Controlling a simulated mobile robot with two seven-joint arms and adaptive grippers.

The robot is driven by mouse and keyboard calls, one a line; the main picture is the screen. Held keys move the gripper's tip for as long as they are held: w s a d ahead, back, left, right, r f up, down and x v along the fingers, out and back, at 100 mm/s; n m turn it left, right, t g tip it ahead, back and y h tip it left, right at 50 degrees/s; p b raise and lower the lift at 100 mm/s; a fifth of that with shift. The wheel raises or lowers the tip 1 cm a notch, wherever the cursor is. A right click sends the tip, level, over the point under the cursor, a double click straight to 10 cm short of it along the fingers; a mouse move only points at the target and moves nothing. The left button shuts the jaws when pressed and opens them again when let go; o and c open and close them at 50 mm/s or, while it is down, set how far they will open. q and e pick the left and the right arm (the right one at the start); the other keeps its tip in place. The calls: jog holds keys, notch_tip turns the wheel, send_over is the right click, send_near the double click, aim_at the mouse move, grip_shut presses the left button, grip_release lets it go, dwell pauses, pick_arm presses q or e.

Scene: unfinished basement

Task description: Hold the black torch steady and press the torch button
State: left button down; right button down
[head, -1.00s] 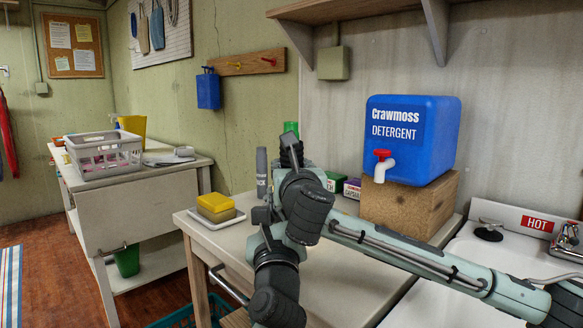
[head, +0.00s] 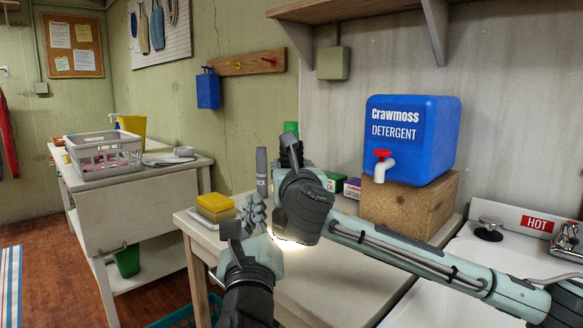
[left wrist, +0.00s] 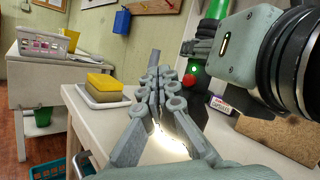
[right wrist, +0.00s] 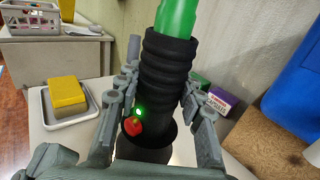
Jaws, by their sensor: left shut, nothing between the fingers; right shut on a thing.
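The black torch (right wrist: 168,70) has a ribbed body and a green end (right wrist: 176,16), which points up in the right wrist view. My right gripper (head: 290,145) is shut around its body, one finger on each side, above the table. The red button (right wrist: 133,125) has a lit green light beside it; it also shows in the left wrist view (left wrist: 190,82). Bright light falls on the table below the torch. My left gripper (left wrist: 155,62) is shut and empty, apart from the button. It shows in the head view (head: 255,208). In that view my right arm hides most of the torch.
The white table (head: 345,275) holds a yellow sponge (head: 215,203) on a tray, a grey bottle (head: 261,170) and small boxes (head: 352,188). A blue detergent container (head: 412,138) stands on a wooden block. A sink (head: 470,250) lies at right.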

dwell(0.3)
jog(key=c, duration=0.9)
grip_release()
